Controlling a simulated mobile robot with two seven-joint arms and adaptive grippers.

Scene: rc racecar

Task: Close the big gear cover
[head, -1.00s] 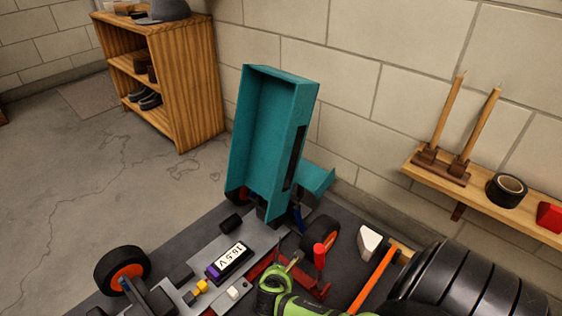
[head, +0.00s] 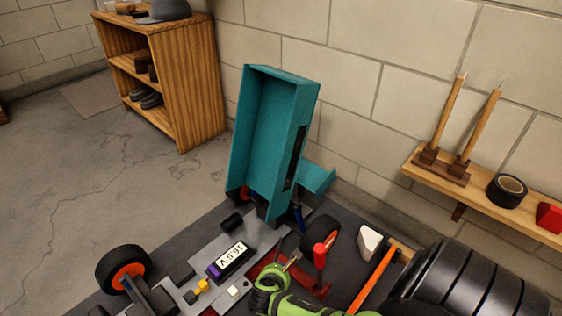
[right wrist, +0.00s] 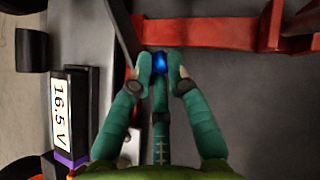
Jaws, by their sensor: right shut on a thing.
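The big gear cover (head: 265,140) is a long teal lid that stands raised, nearly upright, at the back of the car chassis (head: 200,265) in the head view. Its hollow inner side faces left. My right gripper (head: 268,280) is low in front of the cover, well apart from it, beside the 16.5 V battery (head: 229,261). In the right wrist view its teal fingers (right wrist: 160,68) are shut around a small bright blue thing (right wrist: 160,62); I cannot tell what it is. The battery (right wrist: 70,115) is to their left. My left gripper is out of view.
A smaller teal panel (head: 317,179) sticks out right of the cover. A wheel (head: 320,233), a red handle (head: 320,255) and an orange-handled hammer (head: 375,277) lie nearby. A brick wall and a wall shelf (head: 480,200) are behind. The floor on the left is open.

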